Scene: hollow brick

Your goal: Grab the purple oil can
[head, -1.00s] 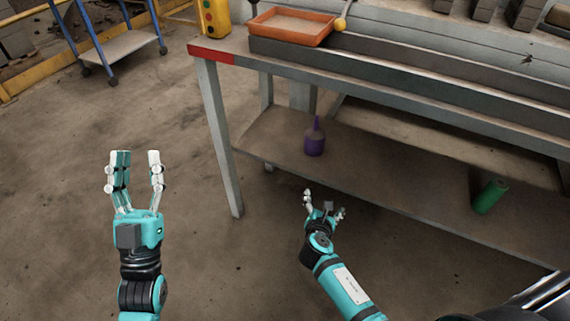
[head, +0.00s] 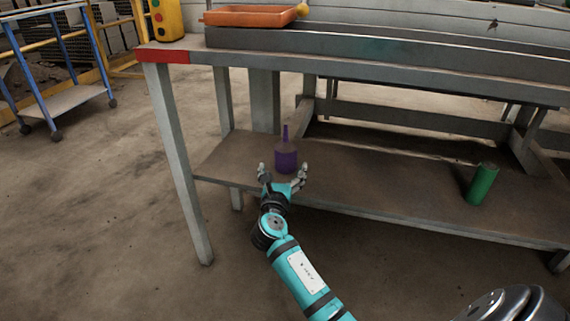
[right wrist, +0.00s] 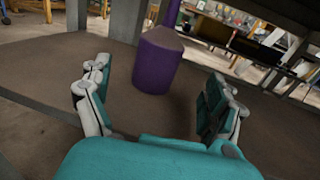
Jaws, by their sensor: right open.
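The purple oil can (head: 286,158) stands upright on the lower shelf (head: 365,185) of the workbench, with its narrow spout pointing up. My right gripper (head: 283,172) is open at the front edge of the shelf, just in front of the can. In the right wrist view the can (right wrist: 157,62) stands a little beyond the open fingers (right wrist: 160,95), between them and slightly left of centre. Nothing is between the fingers. My left gripper is not in view.
A green cylinder (head: 481,184) stands on the same shelf, well to the right. The bench top (head: 385,72) hangs over the shelf, and a front leg (head: 177,160) stands left of my arm. An orange tray (head: 250,16) sits on top.

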